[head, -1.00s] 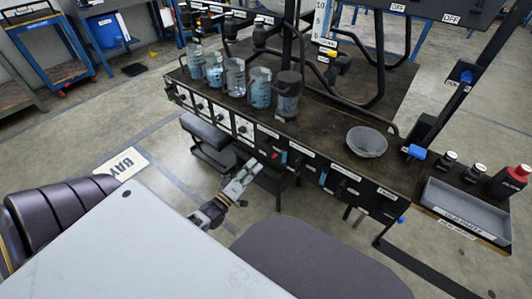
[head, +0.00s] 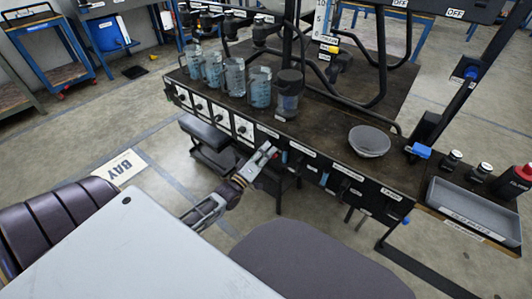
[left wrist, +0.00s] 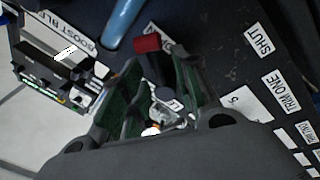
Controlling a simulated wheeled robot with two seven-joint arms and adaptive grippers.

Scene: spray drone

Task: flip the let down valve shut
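The red block (left wrist: 147,42) shows just beyond the fingertips, with no clear contact. A blue lever (left wrist: 124,20) lies beside it. I cannot read a let down label, so I cannot tell which lever is that valve. My right gripper is out of view.
Several clear jugs (head: 234,76) stand along the bench's back left. A grey bowl (head: 369,141) sits on the bench top. A grey tray (head: 466,208) is at the right end. A purple seat (head: 320,262) and a pale tabletop (head: 130,250) fill the foreground.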

